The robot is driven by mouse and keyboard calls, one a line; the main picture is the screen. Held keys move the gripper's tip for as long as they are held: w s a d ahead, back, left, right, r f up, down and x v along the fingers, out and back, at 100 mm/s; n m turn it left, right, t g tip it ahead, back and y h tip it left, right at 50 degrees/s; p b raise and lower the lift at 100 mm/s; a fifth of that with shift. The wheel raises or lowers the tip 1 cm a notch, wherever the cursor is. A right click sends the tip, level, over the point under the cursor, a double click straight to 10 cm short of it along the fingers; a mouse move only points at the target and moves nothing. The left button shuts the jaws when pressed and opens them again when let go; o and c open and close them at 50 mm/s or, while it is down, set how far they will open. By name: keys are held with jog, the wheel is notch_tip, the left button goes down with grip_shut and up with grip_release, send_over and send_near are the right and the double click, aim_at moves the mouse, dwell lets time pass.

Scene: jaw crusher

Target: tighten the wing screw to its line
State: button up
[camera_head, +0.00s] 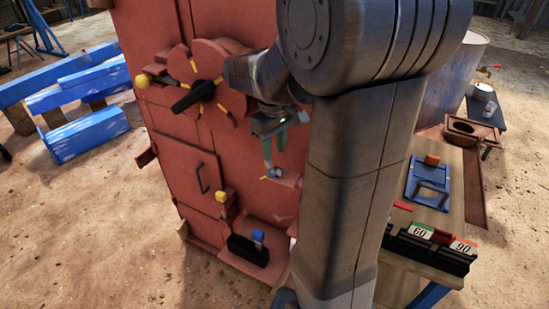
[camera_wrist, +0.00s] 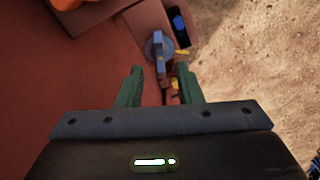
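A grey-blue winged part, which looks like the wing screw (camera_wrist: 158,46), shows beyond my fingertips in the wrist view. In the head view it (camera_head: 272,172) sits low on the front of the red machine (camera_head: 175,110). A small yellow mark (camera_wrist: 182,52) lies just right of it; I cannot tell whether the wing lines up with it. My gripper (camera_wrist: 160,80) has two green fingers spread apart with nothing between them. The screw appears ahead of the gap, apart from the fingers. In the head view my gripper (camera_head: 272,142) hangs above the screw, partly hidden by my arm.
A round red dial with a black handle (camera_head: 193,97) and a yellow-knobbed lever (camera_head: 143,80) are at upper left. A black block with a blue-capped switch (camera_head: 248,249) is below. A wooden table (camera_head: 455,185) with number cards stands right.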

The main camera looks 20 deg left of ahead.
aim_at(274, 163)
jog(key=shift+f, duration=2.2)
jog(key=shift+c, duration=0.4)
grip_shut()
jog(key=shift+m, duration=1.2)
jog(key=shift+o, duration=0.4)
grip_release()
jog(key=shift+r, duration=0.15)
